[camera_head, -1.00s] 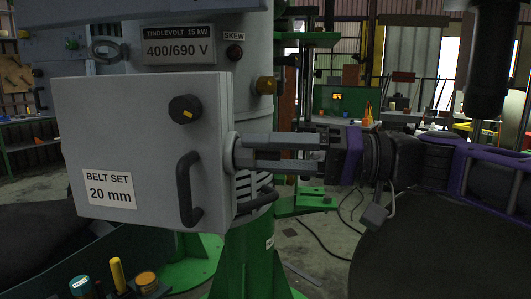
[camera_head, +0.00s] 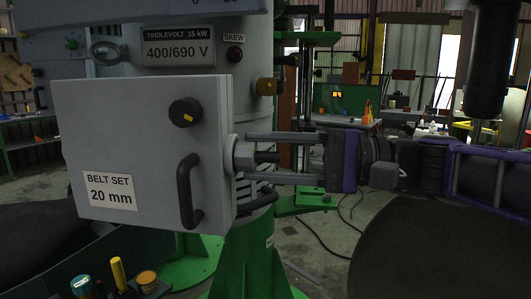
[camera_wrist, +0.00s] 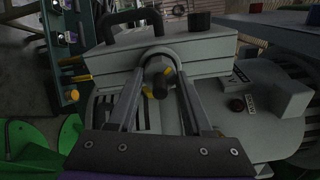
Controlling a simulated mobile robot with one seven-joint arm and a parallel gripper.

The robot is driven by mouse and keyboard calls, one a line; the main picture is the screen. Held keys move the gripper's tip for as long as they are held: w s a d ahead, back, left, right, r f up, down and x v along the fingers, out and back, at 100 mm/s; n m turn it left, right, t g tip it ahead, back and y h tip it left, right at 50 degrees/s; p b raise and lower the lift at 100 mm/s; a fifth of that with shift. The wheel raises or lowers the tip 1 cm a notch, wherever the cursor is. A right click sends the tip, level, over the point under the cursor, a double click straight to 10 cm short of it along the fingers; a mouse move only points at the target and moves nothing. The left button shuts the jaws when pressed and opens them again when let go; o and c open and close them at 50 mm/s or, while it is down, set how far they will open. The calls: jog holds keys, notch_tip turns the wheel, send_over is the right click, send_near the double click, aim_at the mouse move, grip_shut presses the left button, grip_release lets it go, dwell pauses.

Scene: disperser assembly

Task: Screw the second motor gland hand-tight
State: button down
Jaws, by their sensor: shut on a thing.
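The grey motor gland (camera_head: 243,155) sticks out of the right side of the light grey box (camera_head: 140,140) labelled "BELT SET 20 mm". A short dark stub comes out of its outer end. My gripper (camera_head: 246,155) reaches in from the right, one finger above and one below the gland, shut on it. In the wrist view, the gland (camera_wrist: 157,67) sits between the tips of my gripper (camera_wrist: 158,58), with dark and yellow parts just below it. The fingertips partly cover its sides. I cannot tell how deep its thread sits, nor see a second gland clearly.
A black handle (camera_head: 187,190) and a black knob (camera_head: 185,110) stand out from the box front. A green stand (camera_head: 250,255) is below.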

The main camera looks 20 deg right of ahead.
jog(key=shift+m, duration=0.6)
jog(key=shift+c, duration=1.6)
grip_release()
jog(key=v, duration=1.7)
jog(key=shift+d+p, duration=0.2)
jog(key=shift+p, duration=0.2)
jog(key=shift+s, duration=0.1)
